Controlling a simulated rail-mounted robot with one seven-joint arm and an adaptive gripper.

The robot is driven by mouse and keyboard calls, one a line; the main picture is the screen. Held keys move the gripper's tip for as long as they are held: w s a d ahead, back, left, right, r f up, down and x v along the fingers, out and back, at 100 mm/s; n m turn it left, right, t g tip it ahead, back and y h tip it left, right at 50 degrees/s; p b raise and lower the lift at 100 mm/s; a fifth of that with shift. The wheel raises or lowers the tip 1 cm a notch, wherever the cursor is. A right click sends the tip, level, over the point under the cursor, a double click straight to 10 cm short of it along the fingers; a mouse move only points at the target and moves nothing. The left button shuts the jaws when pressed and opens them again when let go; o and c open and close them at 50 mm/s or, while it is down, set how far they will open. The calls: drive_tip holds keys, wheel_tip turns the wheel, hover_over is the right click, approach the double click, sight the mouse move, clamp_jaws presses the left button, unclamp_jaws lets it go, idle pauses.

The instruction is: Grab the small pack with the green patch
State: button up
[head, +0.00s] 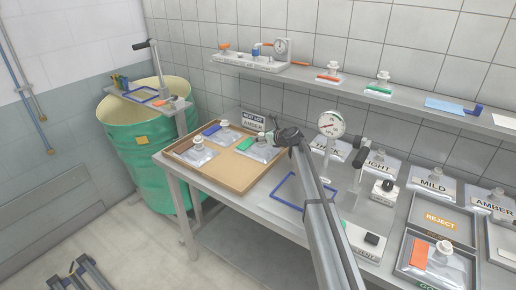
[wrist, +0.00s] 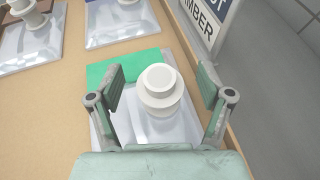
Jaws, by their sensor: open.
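The small pack with the green patch (wrist: 112,68) lies on the tan tray at its right end. It is a clear, silvery pouch with a white round spout (wrist: 160,88). In the head view the green patch (head: 244,145) shows just left of my gripper, and the pouch (head: 258,154) is partly hidden. My gripper (wrist: 160,100) is open above the pack, with one finger on each side of the spout. The fingers appear apart from the spout. In the head view my gripper (head: 278,136) reaches over the tray's right side.
The tray (head: 225,178) also holds a pack with a blue patch (head: 211,129) and another pouch (head: 196,152). A sign reading AMBER (head: 253,121) stands behind the tray. A dial gauge (head: 331,124) and a blue frame (head: 291,187) are to the right. A shelf (head: 345,85) runs along the wall.

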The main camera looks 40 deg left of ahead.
clamp_jaws()
drive_tip(key=shift+r, duration=0.1)
